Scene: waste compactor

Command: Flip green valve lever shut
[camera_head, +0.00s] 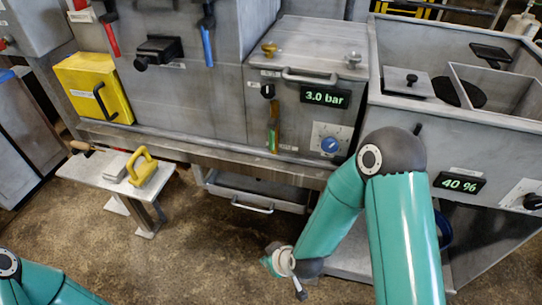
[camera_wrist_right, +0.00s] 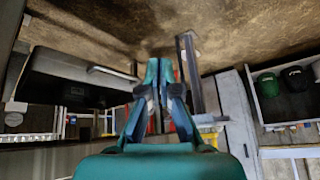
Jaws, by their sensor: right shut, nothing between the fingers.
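The green valve lever (camera_head: 273,127) is on the front of the grey unit with the "3.0 bar" display (camera_head: 325,96). It hangs upright below a black knob, with a yellowish part along it. My right arm reaches down in front of the bench, and its wrist is low over the floor, well below and apart from the lever. My right gripper (camera_wrist_right: 164,70) shows in the wrist view, shut and empty, with the fingers close together. The lever cannot be made out there. Only part of my left arm shows at the lower left of the head view; its gripper is out of frame.
A blue dial (camera_head: 330,144) sits right of the lever. Red (camera_head: 110,38) and blue (camera_head: 207,45) levers hang further left. A yellow box (camera_head: 94,88) and small bench (camera_head: 105,171) stand at left. An open drawer (camera_head: 255,192) juts out below. A "40 %" bin unit (camera_head: 460,183) stands at right.

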